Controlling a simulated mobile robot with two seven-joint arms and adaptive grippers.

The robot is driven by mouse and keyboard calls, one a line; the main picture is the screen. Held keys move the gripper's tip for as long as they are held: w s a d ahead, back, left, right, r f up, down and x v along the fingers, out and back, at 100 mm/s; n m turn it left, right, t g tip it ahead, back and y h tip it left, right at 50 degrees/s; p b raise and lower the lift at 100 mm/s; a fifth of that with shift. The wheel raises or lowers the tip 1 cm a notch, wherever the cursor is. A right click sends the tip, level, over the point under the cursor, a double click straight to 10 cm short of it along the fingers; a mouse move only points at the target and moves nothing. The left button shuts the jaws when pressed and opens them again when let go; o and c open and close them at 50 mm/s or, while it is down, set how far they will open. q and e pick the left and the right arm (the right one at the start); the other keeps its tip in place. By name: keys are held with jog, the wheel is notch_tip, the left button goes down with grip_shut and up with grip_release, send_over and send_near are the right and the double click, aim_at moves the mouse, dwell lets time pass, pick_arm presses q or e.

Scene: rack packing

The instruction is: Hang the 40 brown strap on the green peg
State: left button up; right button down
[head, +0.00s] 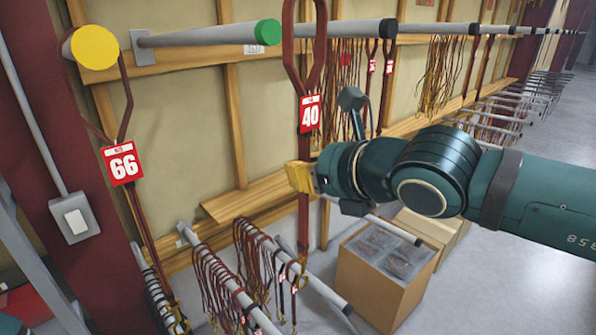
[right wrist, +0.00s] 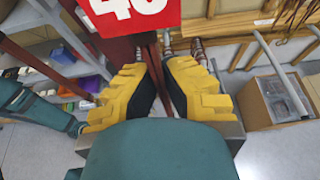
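The brown strap with the red and white 40 tag (head: 310,114) runs upright in the head view, its loop (head: 287,50) above the tag and running off the top edge. My right gripper (head: 300,178) has its yellow fingers closed around the strap just below the tag. In the right wrist view the fingertips (right wrist: 158,68) are close together beneath the 40 tag (right wrist: 130,12). The green peg (head: 268,32) points right from the wall. My left gripper is not in view.
A yellow peg (head: 94,47) at left carries a strap with a 66 tag (head: 123,162). A black-ended peg (head: 388,28) with straps is right of the loop. Lower bars (head: 235,290) hold several straps. A cardboard box (head: 365,283) stands on the floor below my right arm.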

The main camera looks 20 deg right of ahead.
jog(key=r+b+x, duration=0.2)
jog(key=x, duration=1.1)
jog(key=shift+w+a, duration=0.25)
jog(key=shift+w, duration=0.4)
dwell(1.1)
jog(key=shift+f, duration=0.1)
dwell(0.5)
jog(key=c, duration=1.1)
grip_release()
jog(key=shift+o, duration=0.2)
